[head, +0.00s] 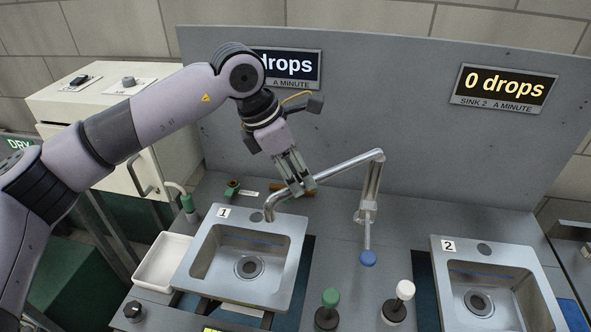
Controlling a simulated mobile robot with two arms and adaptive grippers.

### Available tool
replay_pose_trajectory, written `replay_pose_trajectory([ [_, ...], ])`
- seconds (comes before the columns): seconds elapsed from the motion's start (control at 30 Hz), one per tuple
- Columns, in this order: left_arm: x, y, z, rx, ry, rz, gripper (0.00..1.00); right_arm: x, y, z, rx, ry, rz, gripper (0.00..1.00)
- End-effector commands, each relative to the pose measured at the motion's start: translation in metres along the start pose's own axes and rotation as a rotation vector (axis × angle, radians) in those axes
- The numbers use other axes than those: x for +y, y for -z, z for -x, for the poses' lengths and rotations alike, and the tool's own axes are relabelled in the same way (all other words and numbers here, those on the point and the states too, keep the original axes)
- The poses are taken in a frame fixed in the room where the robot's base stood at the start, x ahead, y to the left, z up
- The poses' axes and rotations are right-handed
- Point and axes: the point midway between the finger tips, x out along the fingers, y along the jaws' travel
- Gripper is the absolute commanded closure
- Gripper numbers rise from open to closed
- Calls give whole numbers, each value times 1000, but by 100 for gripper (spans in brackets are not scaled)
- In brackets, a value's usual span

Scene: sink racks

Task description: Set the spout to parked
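The spout (345,164) is a bent silver tube on an upright post between the two sinks. My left gripper (304,187) comes down from above at the spout's outer part. Its fingertips are close together and overlap the tube in the head view; whether they grip it or only touch it I cannot tell. My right gripper is not in view.
Sink 2 (521,262) is at the right. A green-topped knob (329,300) and a white-topped knob (404,291) stand in front between the sinks. A white tray (150,277) is left of sink 1. A grey back panel (400,110) with drop displays rises behind. The sink 2 display (504,86) reads 0 drops.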

Motion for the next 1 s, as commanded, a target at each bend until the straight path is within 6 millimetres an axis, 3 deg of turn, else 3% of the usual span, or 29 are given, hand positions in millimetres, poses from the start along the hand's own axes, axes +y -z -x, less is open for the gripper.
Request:
replay_pose_trajectory([
  [0.57, 0, 0, 1, 0, -1, 0, 100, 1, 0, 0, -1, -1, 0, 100],
  [1.0, 0, 0, 1, -1, -2, 1, 100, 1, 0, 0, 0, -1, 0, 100],
])
